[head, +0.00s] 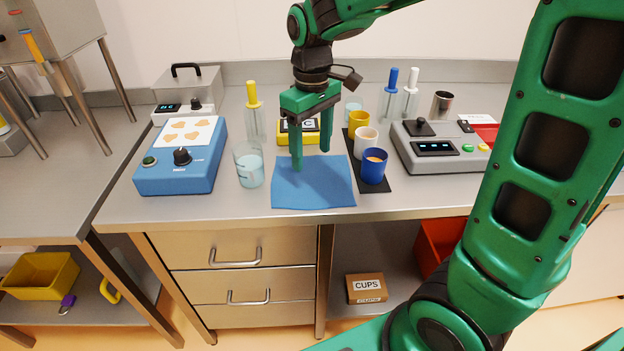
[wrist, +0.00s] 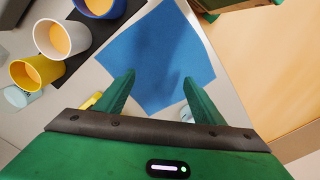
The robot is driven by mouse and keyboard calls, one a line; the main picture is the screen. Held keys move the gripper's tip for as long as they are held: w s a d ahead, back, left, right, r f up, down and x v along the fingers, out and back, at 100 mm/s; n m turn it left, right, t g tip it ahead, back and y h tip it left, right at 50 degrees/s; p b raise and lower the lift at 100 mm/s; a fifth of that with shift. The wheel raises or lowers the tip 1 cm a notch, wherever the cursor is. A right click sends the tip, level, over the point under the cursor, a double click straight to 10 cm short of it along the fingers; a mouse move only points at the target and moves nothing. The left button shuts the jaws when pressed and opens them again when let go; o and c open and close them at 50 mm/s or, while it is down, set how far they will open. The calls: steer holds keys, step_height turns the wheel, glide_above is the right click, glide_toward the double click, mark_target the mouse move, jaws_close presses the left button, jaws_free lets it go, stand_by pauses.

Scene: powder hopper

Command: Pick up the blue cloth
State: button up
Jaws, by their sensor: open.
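The blue cloth (head: 312,188) lies flat on the steel counter near its front edge. It also shows in the wrist view (wrist: 165,55), beyond my fingertips. My gripper (head: 311,160) is open and empty, pointing down over the back part of the cloth. In the wrist view my two fingers (wrist: 157,90) are spread wide, with part of the cloth showing between them. I cannot tell whether the fingertips touch the cloth.
A black mat (head: 379,185) with a blue cup (head: 373,170), a white cup (head: 366,141) and a yellow cup (head: 359,121) borders the cloth's right. A glass beaker (head: 249,170) stands left, beside a blue device (head: 181,172). A yellow box (head: 290,134) sits behind my gripper.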

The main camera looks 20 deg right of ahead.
mark_target(313, 181)
steer(key=shift+f, duration=3.05)
steer(key=shift+s, duration=0.1)
steer(key=shift+s+f, duration=0.1)
steer(key=shift+f, duration=0.05)
jaws_close()
step_height(313, 181, up, 12)
steer(key=shift+w+r, duration=0.2)
